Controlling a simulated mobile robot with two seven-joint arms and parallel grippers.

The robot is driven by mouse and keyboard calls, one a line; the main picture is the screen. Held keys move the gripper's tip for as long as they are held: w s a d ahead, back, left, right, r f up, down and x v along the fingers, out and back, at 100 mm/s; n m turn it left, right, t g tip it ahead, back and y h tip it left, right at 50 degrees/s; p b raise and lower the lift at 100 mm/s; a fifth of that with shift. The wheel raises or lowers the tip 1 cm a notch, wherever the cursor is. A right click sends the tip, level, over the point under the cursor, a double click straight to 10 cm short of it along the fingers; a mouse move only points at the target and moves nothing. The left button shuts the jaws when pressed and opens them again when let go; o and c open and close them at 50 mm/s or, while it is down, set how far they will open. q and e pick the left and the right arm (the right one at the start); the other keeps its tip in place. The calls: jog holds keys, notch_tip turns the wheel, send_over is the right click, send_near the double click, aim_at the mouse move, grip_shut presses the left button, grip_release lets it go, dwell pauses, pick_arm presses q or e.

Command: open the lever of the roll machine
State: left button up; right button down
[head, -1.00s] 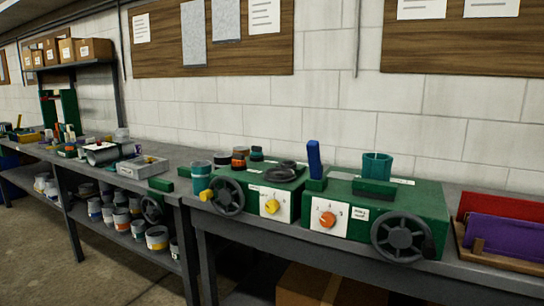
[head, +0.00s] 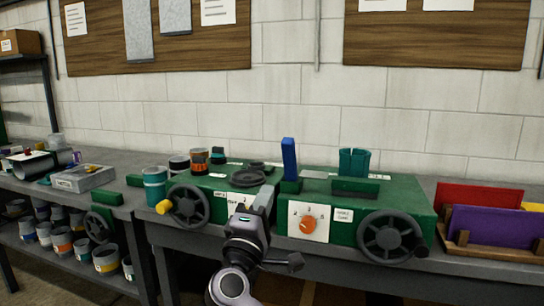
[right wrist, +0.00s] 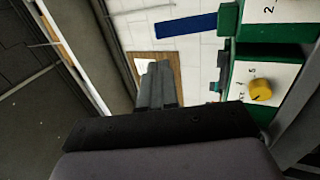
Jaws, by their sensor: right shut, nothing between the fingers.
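The roll machine is a green box (head: 420,207) with an orange knob (head: 308,225) on a white dial plate and a dark handwheel at its right front. A blue lever (head: 289,160) stands upright from a green block at its left end. The lever also shows lying sideways in the right wrist view (right wrist: 186,25). My right gripper (head: 267,192) is shut and empty, in front of the gap between the two green machines, apart from the lever and below its top in the head view. The closed fingers show in the right wrist view (right wrist: 157,82). My left gripper is out of view.
A second green machine with a handwheel (head: 189,207) stands at left; its yellow knob shows in the right wrist view (right wrist: 260,89). Several tins and a teal cup (head: 155,187) stand around it. A rack with red and purple panels (head: 500,232) is at right.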

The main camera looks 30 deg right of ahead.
jog(key=shift+d, duration=0.1)
jog(key=p, duration=0.4)
send_near(287, 147)
jog(key=x, duration=0.7)
jog(key=shift+f, duration=0.1)
jog(key=shift+w, duration=0.1)
